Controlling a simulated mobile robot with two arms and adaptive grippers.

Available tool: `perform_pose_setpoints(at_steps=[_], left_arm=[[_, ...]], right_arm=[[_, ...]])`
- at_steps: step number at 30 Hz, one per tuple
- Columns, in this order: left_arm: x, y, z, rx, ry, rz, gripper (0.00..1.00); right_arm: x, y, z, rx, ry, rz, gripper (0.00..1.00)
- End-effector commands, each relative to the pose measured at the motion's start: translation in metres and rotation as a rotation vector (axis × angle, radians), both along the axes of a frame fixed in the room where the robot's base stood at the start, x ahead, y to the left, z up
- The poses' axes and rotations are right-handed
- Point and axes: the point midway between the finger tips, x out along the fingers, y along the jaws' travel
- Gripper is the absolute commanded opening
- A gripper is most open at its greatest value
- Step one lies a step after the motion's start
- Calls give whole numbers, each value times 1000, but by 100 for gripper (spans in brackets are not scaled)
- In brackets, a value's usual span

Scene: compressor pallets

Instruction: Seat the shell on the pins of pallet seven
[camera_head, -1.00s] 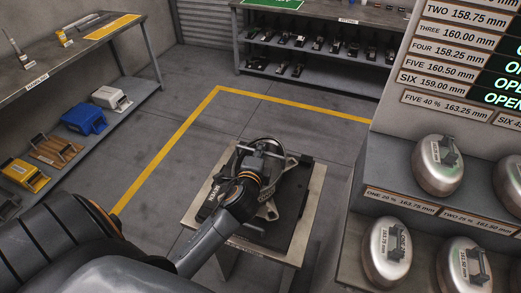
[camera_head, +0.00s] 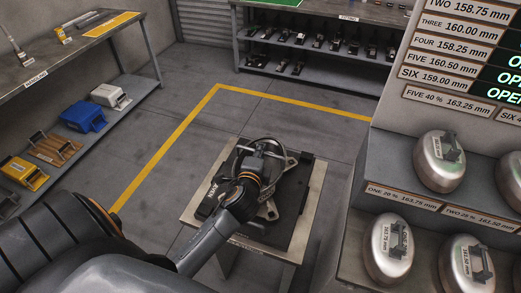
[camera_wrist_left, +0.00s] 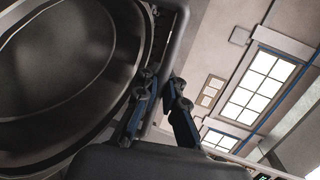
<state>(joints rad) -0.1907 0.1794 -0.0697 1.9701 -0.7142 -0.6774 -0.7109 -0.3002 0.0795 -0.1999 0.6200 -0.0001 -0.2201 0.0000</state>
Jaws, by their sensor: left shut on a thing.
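The shell shows in the left wrist view as a dark, hollow round body (camera_wrist_left: 60,75) with a thick rim, filling the left side. My left gripper (camera_wrist_left: 158,88) has its two blue-sided fingers closed at a grey metal bar beside that rim. In the head view my left gripper (camera_head: 264,152) is over the pallet, and its wrist hides much of the held thing. Parts of a round rim show around it. The dark pallet (camera_head: 292,222) lies on a small stand (camera_head: 312,205). I cannot see the pins or whether the shell touches them. My right gripper is not in view.
At right, a grey rack (camera_head: 395,165) holds several silver domed shells (camera_head: 437,160) with dark handles. At left is a bench (camera_head: 75,50) with a lower shelf of tools. A dark shelf (camera_head: 310,65) stands behind. Open floor (camera_head: 180,130) with a yellow line surrounds the stand.

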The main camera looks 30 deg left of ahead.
Motion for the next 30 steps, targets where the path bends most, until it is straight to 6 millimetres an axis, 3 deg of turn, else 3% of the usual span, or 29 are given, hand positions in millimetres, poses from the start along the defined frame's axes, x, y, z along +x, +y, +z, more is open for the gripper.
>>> perform_pose_setpoints(at_steps=[26, 27, 30], left_arm=[[2, 0, -12, 3, -12, -2, 0], [2, 0, -11, 3, -12, -2, 12], [1, 0, -12, 3, -11, -2, 33]], right_arm=[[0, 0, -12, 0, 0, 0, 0], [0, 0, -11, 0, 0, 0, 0], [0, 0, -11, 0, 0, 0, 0]])
